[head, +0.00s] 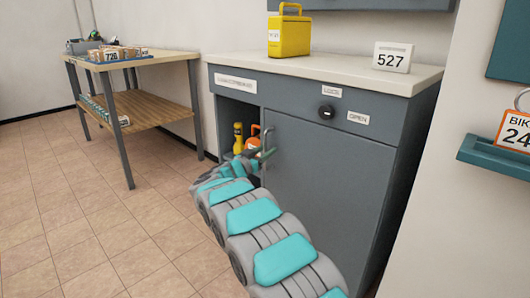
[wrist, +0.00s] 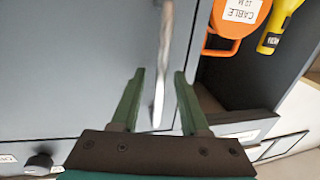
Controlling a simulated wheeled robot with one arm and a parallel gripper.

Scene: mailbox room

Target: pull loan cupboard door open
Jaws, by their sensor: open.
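The loan cupboard (head: 420,120) is grey with a pale top. Its grey door (head: 315,190) covers the right part of the front and looks shut; it also fills the left of the wrist view (wrist: 70,70). A pale metal bar handle (wrist: 164,60) is on the door beside its edge, next to the open compartment. My gripper (wrist: 160,80) is open, with its two green fingers on either side of the handle. The handle runs between them; I cannot tell whether either finger touches it. In the head view my gripper (head: 262,155) is small at the door's left edge.
A black knob (head: 326,112) sits above the door between LOCK and OPEN labels. The open compartment holds a yellow torch (head: 238,137) and an orange cable reel (wrist: 236,18). A yellow case (head: 290,35) and a 527 sign (head: 393,57) stand on top. Floor left is clear.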

